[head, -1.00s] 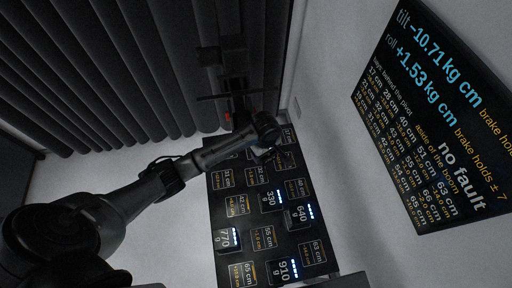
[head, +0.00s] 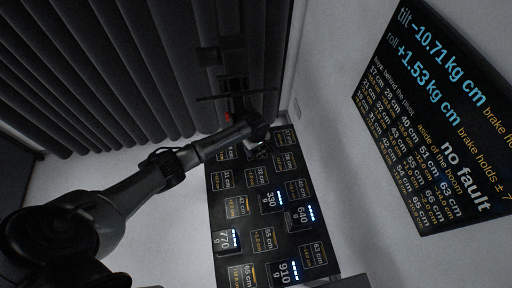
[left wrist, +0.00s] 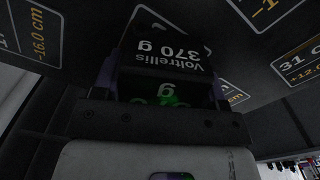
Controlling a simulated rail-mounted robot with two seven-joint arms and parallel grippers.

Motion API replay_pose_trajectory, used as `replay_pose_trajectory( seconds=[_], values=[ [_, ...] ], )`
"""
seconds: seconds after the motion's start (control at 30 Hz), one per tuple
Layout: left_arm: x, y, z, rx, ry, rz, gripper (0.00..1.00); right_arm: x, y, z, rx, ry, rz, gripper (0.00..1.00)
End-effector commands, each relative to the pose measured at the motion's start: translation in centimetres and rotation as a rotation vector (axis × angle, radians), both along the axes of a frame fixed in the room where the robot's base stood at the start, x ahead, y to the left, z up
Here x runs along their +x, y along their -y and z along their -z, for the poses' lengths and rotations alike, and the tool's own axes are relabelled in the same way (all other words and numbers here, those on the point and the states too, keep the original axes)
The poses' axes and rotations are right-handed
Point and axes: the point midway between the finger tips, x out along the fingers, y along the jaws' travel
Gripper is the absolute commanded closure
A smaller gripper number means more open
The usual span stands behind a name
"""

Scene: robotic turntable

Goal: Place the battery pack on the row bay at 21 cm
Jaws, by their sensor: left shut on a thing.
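My left gripper (head: 257,147) is over the upper part of the dark board. In the left wrist view it (left wrist: 162,88) is shut on a black battery pack (left wrist: 165,52) lettered "Voltrellis 370 g". In the head view the pack is hard to make out beneath the gripper. I cannot tell whether it touches the board. The row bay at 21 cm cannot be read; the gripper covers the board between the upper-left bay and the 17 cm bay (head: 287,136). My right gripper is not in view.
The board (head: 212,205) carries several outlined bays. Packs showing 330 g (head: 270,201), 640 g (head: 300,215), 770 g (head: 226,241) and 910 g (head: 284,273) sit lower on it. A display (head: 440,120) at right reads tilt −10.71, roll +1.53 and "no fault".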

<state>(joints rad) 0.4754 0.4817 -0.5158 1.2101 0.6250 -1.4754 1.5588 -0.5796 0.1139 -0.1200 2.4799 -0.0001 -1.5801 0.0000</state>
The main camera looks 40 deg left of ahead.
Motion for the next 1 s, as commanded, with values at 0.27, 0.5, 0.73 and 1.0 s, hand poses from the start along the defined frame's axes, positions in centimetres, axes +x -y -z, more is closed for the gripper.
replay_pose_trajectory(
  seconds=[0.27, 0.5, 0.73, 1.0],
  values=[
    [0.08, 0.02, 0.05, -0.001, 0.003, 0.0, 0.7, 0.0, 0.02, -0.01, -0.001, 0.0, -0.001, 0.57],
    [0.03, 0.02, 0.47, -0.001, 0.002, -0.001, 0.3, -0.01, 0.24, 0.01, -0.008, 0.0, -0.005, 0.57],
    [0.01, 0.01, 0.47, 0.0, 0.001, 0.0, 0.09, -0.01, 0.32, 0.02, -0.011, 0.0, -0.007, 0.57],
    [0.02, -0.01, 0.3, 0.0, 0.001, 0.0, 0.09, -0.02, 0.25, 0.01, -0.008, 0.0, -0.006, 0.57]
  ],
)
